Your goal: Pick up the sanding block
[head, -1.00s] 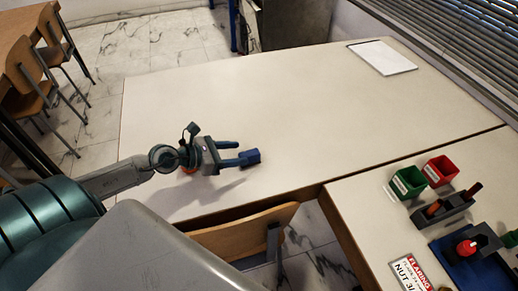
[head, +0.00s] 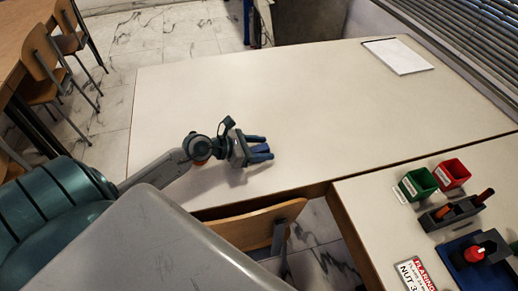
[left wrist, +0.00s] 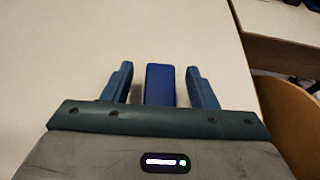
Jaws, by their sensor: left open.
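The sanding block (left wrist: 160,84) is a small dark blue block on the white table. In the left wrist view it lies between the two fingers of my left gripper (left wrist: 160,88), with a gap on each side. In the head view my left gripper (head: 264,148) is low over the table near its front edge, and the block (head: 260,149) shows between its fingers, partly hidden. My left gripper is open. My right gripper is not in view.
The white table (head: 300,95) is clear around the gripper, with a white pad (head: 400,56) at the back. A wooden chair (head: 258,225) stands at the front edge. Green (head: 418,184) and red (head: 452,174) bins stand on the right table.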

